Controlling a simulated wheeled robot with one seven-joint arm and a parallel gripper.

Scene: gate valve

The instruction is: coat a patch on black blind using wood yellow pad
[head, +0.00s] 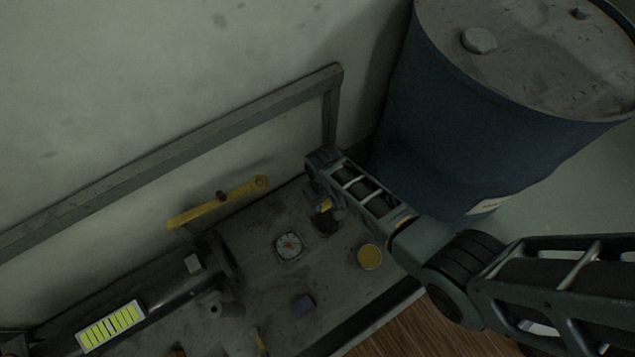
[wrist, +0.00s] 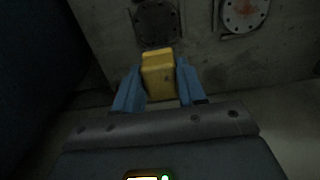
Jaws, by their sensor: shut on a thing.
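My gripper (wrist: 160,85) is shut on the wood yellow pad (wrist: 158,74), a small yellow block held between its two blue fingers. In the head view the pad (head: 325,206) shows as a small yellow spot under my wrist. The black blind (wrist: 157,22), a dark round disc with bolts around its rim, lies just beyond the pad in the wrist view. In the head view the blind (head: 327,225) is partly hidden by my arm. I cannot tell whether the pad touches the blind; no coated patch is clear on its dim face.
A pale, red-stained disc (head: 289,246) lies left of the blind, and a yellow disc (head: 369,257) lies in front. A large blue drum (head: 480,120) stands close right.

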